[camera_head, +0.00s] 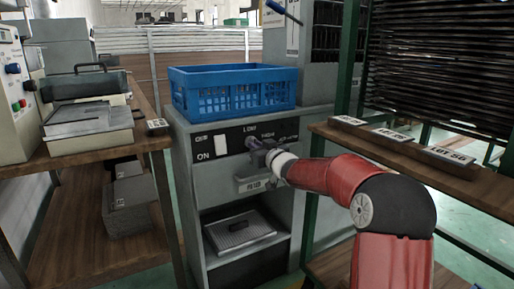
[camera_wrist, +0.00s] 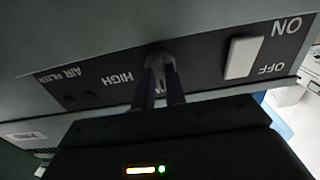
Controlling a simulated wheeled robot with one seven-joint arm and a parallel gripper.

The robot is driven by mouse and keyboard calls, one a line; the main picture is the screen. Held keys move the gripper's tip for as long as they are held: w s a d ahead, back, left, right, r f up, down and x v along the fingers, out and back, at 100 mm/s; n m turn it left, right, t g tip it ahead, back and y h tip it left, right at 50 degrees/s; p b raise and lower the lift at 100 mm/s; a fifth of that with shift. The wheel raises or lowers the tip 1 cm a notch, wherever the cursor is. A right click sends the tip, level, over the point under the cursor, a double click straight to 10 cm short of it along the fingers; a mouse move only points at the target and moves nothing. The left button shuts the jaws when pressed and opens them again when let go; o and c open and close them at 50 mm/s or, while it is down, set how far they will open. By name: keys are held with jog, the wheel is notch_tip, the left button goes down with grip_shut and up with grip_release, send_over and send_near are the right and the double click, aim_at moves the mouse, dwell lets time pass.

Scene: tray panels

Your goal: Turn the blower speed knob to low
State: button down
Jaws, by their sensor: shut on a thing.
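The blower speed knob (camera_wrist: 158,59) is on the dark control panel (camera_head: 212,145) of the grey cabinet. My gripper (camera_wrist: 160,84) is shut on the knob, its two dark fingers on either side of it. In the head view my gripper (camera_head: 256,146) reaches the panel from the right and hides most of the knob. The wrist view is upside down; HIGH reads beside the knob, and the fingers cover most of another label. The knob's pointing direction cannot be told. A white ON/OFF rocker switch (camera_wrist: 241,58) sits on the same panel, and also shows in the head view (camera_head: 221,146).
A blue crate (camera_head: 235,90) stands on top of the cabinet. A labelled handle (camera_head: 255,184) sits below the panel, above an open bay with a metal tray (camera_head: 238,233). A wooden shelf (camera_head: 420,170) is close on the right, a bench (camera_head: 90,155) on the left.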

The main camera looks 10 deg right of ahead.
jog(key=c, duration=1.4)
grip_release()
jog(key=shift+c, duration=0.2)
jog(key=v, duration=0.8)
jog(key=shift+w, duration=0.1)
jog(key=s+a+f+m+g+h+p, duration=0.1)
jog(key=s+g, duration=0.3)
jog(key=s, duration=1)
jog(key=s+a+f+m+g+h, duration=0.1)
jog(key=s+f+g+h, duration=0.1)
jog(key=s, duration=1.2)
jog(key=s+a+f+m+g+h+p, duration=0.1)
jog(key=s+f+g, duration=0.4)
jog(key=s, duration=0.8)
jog(key=shift+s+m+g+h+p, duration=0.3)
jog(key=shift+s+m+h, duration=0.1)
jog(key=shift+h, duration=0.4)
